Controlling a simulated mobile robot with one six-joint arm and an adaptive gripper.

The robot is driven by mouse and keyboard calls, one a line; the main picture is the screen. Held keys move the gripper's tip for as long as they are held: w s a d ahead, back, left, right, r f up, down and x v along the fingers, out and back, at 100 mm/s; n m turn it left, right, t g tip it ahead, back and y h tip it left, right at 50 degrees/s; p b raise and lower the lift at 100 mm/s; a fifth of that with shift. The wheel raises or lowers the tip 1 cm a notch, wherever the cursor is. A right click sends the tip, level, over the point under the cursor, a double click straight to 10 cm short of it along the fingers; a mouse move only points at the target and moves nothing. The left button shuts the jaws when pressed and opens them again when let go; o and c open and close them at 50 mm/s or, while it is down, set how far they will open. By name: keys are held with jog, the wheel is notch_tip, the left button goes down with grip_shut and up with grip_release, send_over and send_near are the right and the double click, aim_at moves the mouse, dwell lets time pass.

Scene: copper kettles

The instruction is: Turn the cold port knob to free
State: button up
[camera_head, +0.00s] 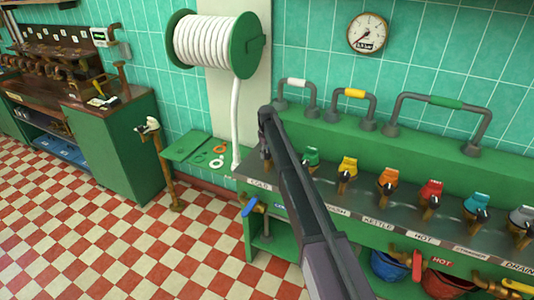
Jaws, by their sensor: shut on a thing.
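A blue lever handle (249,207) on a brass fitting shows below the left front edge of the green valve bench (400,150). A label beside it is partly covered by my arm, so I cannot read it fully or confirm it is the cold port. A red handle (417,265) beside the word HOT sits in a similar place farther right. My dark arm rises from the bottom middle and bends in front of the bench's left end. My gripper is not visible; the arm hides part of the bench there.
Green (311,155), yellow (348,167), orange (388,180) and red (431,190) valve knobs line the bench top. A hose reel (216,42) hangs on the wall. A blue bowl (390,267) sits under the bench. The checkered floor (80,215) at left is clear.

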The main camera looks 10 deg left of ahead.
jog(key=n, duration=0.4)
dwell(0.5)
jog(key=o, duration=1.1)
jog(key=shift+o, duration=0.2)
